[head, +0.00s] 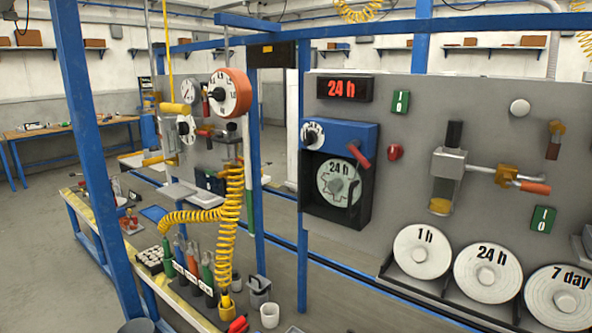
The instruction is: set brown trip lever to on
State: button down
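A small brown lever (553,140) is mounted on the grey panel at the upper right in the head view. It looks like the brown trip lever. It stands nearly upright, with a lighter orange-brown tip at the top and a darker brown body below. I cannot tell from here which position is on, and I see no legible on or off marking beside it. My gripper is not in view.
The grey panel (400,205) carries a pipe with an orange-red handle (535,187) below the lever, green switches (543,219), a red knob (395,152) and several white dials (487,271). Blue posts (88,150) and a coiled yellow hose (230,225) stand at the left. Floor shows at far left.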

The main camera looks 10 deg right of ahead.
aim_at(553, 151)
jog(key=z, duration=1.4)
jog(key=u, duration=1.4)
jog(key=z, duration=1.4)
jog(key=u, duration=1.4)
jog(key=z, duration=1.25)
